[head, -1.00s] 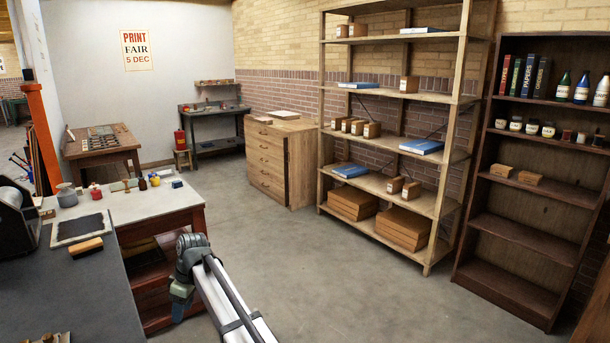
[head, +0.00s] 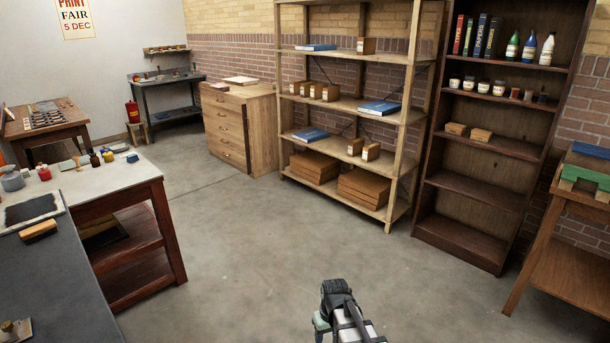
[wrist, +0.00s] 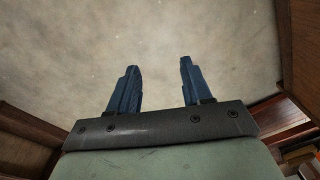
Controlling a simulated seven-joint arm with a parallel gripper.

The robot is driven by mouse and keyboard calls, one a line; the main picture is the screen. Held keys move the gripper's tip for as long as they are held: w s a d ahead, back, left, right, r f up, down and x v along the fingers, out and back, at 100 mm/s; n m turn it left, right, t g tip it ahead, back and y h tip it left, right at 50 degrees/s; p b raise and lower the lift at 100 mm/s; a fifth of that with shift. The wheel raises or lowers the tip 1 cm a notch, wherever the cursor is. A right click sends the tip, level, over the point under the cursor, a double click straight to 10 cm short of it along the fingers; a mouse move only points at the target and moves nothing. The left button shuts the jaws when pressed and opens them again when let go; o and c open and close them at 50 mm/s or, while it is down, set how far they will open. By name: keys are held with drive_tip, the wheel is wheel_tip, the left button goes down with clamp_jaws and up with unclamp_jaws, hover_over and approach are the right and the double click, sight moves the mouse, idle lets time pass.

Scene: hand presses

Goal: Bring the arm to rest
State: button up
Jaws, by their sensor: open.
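My gripper shows in the wrist view (wrist: 158,85) with its two blue fingers apart and nothing between them. Beyond the fingers there is only bare grey floor (wrist: 60,45). In the head view my arm shows at the bottom, right of centre, over open floor, and its fingers cannot be made out there.
A red-brown bench (head: 172,235) with bottles and jars stands at left, with a dark worktop (head: 70,290) in front. A pale wooden rack (head: 408,160), a dark bookcase (head: 455,240) and a wooden stand (head: 530,245) line the right. The middle floor is clear.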

drive_tip(key=s+d+f+m, duration=0.35)
drive_tip(key=s+d, duration=0.35)
drive_tip(key=d, duration=0.3)
drive_tip(key=s+f+g, duration=0.3)
drive_tip(key=s+f, duration=0.7)
drive_tip(key=s, duration=0.4)
drive_tip(key=s+f+g, duration=0.4)
drive_tip(key=s+f, duration=0.6)
drive_tip(key=s, duration=0.5)
drive_tip(key=shift+s+d+f+h, duration=0.15)
drive_tip(key=shift+s+h, duration=0.1)
drive_tip(key=shift+h, duration=0.05)
